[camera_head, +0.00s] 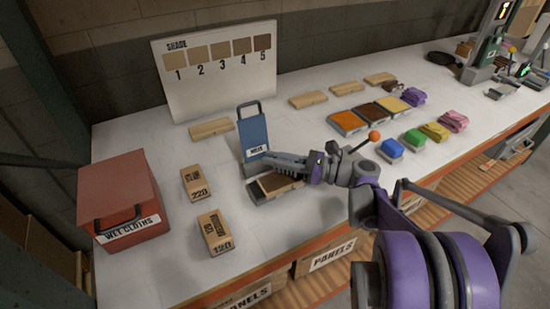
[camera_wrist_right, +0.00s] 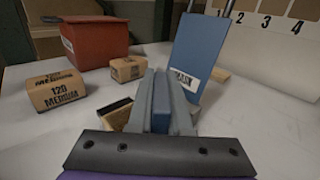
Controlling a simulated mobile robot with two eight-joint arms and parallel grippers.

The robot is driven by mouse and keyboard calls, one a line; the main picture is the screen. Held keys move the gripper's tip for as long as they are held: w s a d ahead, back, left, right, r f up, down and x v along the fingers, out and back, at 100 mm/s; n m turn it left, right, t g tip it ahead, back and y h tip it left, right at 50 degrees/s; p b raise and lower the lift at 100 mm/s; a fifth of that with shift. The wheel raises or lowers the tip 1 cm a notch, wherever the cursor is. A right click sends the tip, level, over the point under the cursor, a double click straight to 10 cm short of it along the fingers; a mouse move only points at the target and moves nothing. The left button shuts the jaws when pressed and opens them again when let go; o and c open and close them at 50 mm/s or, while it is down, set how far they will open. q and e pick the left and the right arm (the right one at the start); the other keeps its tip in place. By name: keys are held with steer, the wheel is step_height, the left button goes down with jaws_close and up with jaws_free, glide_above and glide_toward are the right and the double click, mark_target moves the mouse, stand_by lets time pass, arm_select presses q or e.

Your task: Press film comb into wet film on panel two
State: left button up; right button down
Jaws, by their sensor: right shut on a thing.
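My right gripper (camera_head: 291,165) is low over the table, at the foot of a blue board with a handle (camera_head: 254,130). It is shut on a narrow blue piece (camera_wrist_right: 160,116), seen between its grey fingers in the right wrist view; I cannot tell if this is the film comb. A grey tray with a brown piece (camera_head: 277,184) lies just below the fingers; contact is hidden. Three trays with coloured faces stand to the right: orange (camera_head: 347,121), dark brown (camera_head: 371,112) and tan (camera_head: 394,104). No panel shows a number. My left gripper is out of view.
A red wet-cloths box (camera_head: 118,195) stands at the left. Blocks marked 220 (camera_head: 196,184) and 120 (camera_head: 215,233) lie beside it. A shade chart (camera_head: 218,68) stands at the back.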

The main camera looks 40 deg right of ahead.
steer(key=shift+f+b, duration=0.4)
steer(key=shift+f, duration=0.2)
stand_by(1.5)
steer(key=shift+r, duration=0.1)
steer(key=shift+r+p, duration=2.85)
steer(key=shift+r, duration=0.65)
steer(key=shift+s+f, duration=0.1)
